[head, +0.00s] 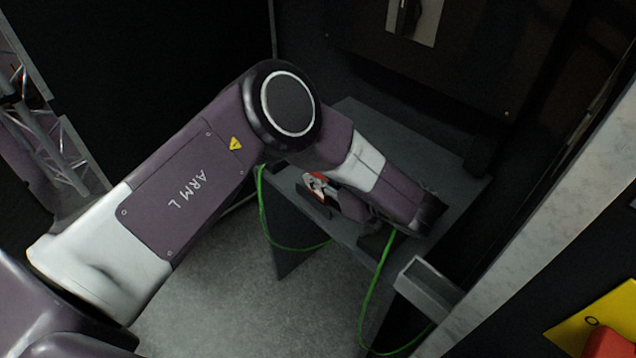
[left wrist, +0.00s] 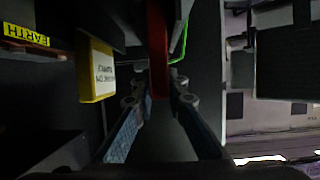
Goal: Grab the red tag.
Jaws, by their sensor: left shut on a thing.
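The red tag (left wrist: 157,45) hangs as a narrow upright strip between the fingers of my left gripper (left wrist: 158,100) in the left wrist view. The fingers are closed on its lower part. In the head view, a small red and white patch (head: 316,179) shows at my left gripper (head: 318,192), over the grey bench; it looks like the tag. My left forearm and wrist hide much of the bench there. My right gripper is in neither view.
A green cable (head: 265,215) loops off the grey bench (head: 450,135) and also shows beside the tag (left wrist: 181,42). A pale post (head: 540,190) stands right. Floor (head: 230,290) is clear.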

